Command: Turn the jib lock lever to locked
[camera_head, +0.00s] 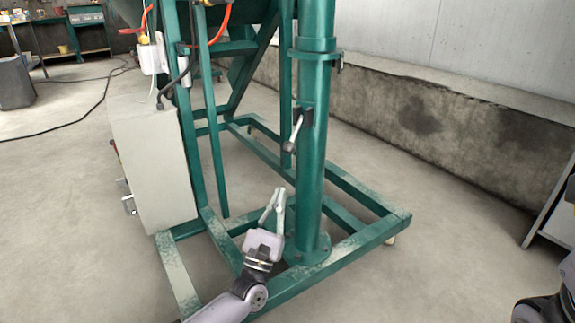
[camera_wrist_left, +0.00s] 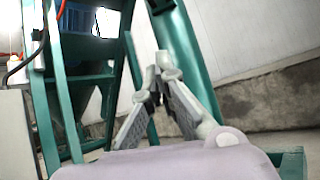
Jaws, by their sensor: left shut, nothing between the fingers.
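The jib lock lever (camera_head: 294,133) is a grey handle on a dark mount on the green column (camera_head: 311,175). It hangs down and slightly to the left, with its rounded end lowest. My left gripper (camera_head: 280,192) is in front of the column's lower part, below the lever and apart from it. Its fingers point up and are closed together with nothing between them. In the left wrist view the closed fingertips (camera_wrist_left: 158,72) stand in front of the green frame and column (camera_wrist_left: 185,50); I cannot make out the lever there. My right gripper is not in view.
A grey cabinet (camera_head: 152,165) stands left of the column. The green base frame (camera_head: 345,250) spreads around the column's foot. A concrete wall (camera_head: 420,115) runs behind. A metal shelf (camera_head: 556,215) is at the right. The floor at front right is clear.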

